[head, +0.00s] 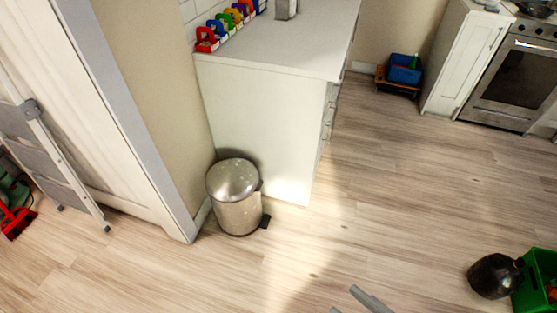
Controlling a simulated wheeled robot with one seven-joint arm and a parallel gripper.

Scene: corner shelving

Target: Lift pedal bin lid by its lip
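The pedal bin (238,212) is a small silver metal cylinder on the floor, upright, close to the end panel of the white counter. Its domed lid (233,178) looks closed. A dark pedal (265,221) sticks out at its lower right, and a small dark part shows at the lid's right edge. The lip itself is too small to make out clearly. My gripper (344,300) shows only at the bottom edge, with two grey fingertips apart and nothing seen between them. It is well to the lower right of the bin, not touching it.
A white counter (253,125) stands behind the bin and a wall edge (180,215) is close on its left. A folding stepladder (60,165) leans at far left. A black round object (494,275) and green crate (538,281) are at lower right. The middle floor is clear.

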